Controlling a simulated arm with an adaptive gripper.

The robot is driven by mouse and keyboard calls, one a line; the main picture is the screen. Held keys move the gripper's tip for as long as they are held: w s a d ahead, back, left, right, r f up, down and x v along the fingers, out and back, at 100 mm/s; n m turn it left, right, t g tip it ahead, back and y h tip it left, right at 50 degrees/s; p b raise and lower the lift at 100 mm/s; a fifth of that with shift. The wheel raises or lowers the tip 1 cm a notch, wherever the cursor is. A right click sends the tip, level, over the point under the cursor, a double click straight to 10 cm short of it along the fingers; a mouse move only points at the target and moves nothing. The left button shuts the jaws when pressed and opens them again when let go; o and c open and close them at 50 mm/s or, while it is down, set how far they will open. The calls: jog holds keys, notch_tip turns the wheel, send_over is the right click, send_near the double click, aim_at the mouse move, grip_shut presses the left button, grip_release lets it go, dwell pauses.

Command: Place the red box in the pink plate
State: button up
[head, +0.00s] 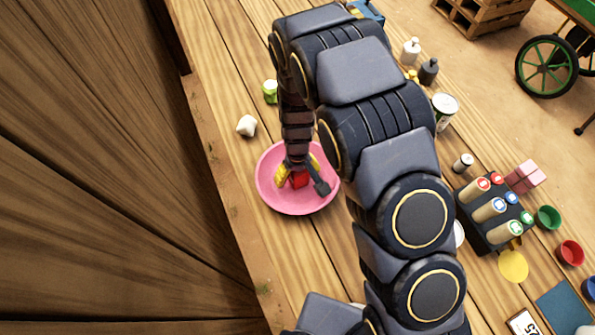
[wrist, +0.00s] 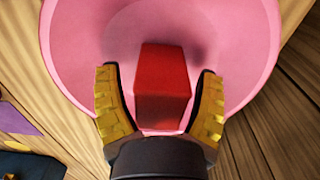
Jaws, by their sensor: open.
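The red box (wrist: 162,82) is in the pink plate (wrist: 78,45) in the wrist view. My gripper (wrist: 160,92) is open, with one yellow finger on each side of the red box and gaps between the fingers and the box. In the head view the red box (head: 299,180) shows only in part, low inside the pink plate (head: 270,195). My gripper (head: 297,172) is over the plate there, and my arm hides part of the plate's far side.
A white lump (head: 246,125) and a green item (head: 270,91) stand beyond the plate. A dark rack (head: 488,238) with several tubes, a can (head: 445,105) and small colored cups (head: 570,253) stand to the right. The wooden table's left edge runs close to the plate.

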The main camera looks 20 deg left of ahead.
notch_tip(320, 180, up, 12)
jog(key=shift+f, duration=0.2)
jog(key=shift+r, duration=0.35)
jog(key=shift+d+r, duration=0.15)
jog(key=shift+d, duration=0.05)
jog(key=s+d+r+m, duration=0.2)
jog(key=d+r, duration=0.4)
jog(key=d, duration=0.1)
jog(key=s+d+r+m, duration=0.3)
jog(key=d+r, duration=0.2)
jog(key=d, duration=0.2)
jog(key=s+d+r+m, duration=0.2)
jog(key=s+d, duration=0.2)
jog(key=s, duration=0.2)
jog(key=s+d+r+m+g, duration=0.1)
jog(key=s+d+r+m, duration=0.1)
jog(key=s, duration=0.5)
jog(key=shift+d+r+g, duration=0.3)
jog(key=shift+d+r, duration=0.55)
jog(key=shift+d, duration=0.4)
